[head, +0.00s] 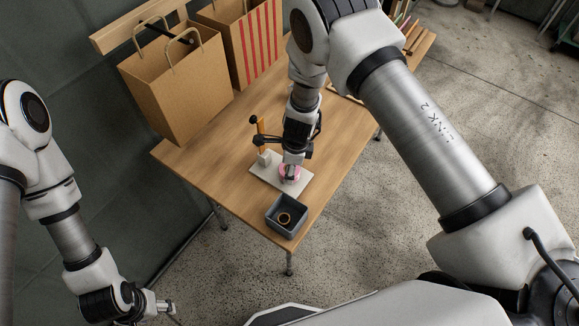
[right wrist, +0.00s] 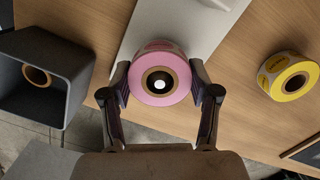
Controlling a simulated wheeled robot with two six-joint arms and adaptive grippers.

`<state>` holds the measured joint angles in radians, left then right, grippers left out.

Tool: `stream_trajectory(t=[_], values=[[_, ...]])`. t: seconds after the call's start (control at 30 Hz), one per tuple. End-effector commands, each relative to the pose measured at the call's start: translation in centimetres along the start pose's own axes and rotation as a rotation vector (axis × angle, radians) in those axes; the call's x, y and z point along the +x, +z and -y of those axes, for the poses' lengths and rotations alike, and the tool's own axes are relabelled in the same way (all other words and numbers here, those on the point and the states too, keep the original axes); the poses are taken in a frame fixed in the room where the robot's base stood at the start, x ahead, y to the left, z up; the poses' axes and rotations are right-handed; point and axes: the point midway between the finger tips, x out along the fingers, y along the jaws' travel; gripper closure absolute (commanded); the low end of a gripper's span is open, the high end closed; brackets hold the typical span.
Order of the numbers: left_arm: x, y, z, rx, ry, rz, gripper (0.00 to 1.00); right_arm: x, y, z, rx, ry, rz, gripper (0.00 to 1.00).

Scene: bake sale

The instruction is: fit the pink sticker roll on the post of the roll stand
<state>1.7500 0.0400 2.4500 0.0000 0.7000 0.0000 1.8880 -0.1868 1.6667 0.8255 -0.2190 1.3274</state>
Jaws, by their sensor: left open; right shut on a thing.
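The pink sticker roll (right wrist: 148,92) has a brown core. It also shows in the head view (head: 285,178). My right gripper (right wrist: 158,95) is shut on the roll, one finger on each side; in the head view it (head: 291,176) points down over the stand. The roll stand has a pale base plate (head: 262,181), also in the right wrist view (right wrist: 187,18). A white round post tip (right wrist: 160,85) shows inside the core opening. How far down the post the roll sits, I cannot tell. My left gripper (head: 166,306) is open and empty, away from the table.
A dark grey bin (head: 272,218) with a brown ring (head: 284,218) inside stands at the table's near corner. A yellow roll (right wrist: 289,76) lies to the right in the wrist view. Paper bags (head: 174,91) stand at the back left. Bare wooden table (head: 212,148) lies left of the stand.

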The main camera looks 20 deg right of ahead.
Motion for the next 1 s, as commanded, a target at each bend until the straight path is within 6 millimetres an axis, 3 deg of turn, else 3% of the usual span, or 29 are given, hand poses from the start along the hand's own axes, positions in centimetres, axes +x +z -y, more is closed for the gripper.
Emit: stream_trajectory(t=[0.57,0.6,0.63,0.67,1.0], values=[[1.1,0.0,0.0,0.000,0.000,0.000,0.39,1.6,-0.2,0.0,0.000,0.000,0.000,0.75],[0.9,0.0,0.0,0.000,0.000,0.000,0.39,1.4,-0.2,0.0,0.000,0.000,0.000,0.25],[0.9,0.0,0.0,0.000,0.000,0.000,0.39,1.4,-0.2,0.0,0.000,0.000,0.000,0.14],[0.9,0.0,0.0,0.000,0.000,0.000,0.39,1.4,-0.2,0.0,0.000,0.000,0.000,0.10],[0.9,0.0,0.0,0.000,0.000,0.000,0.39,1.2,-0.2,0.0,0.000,0.000,0.000,0.10]])
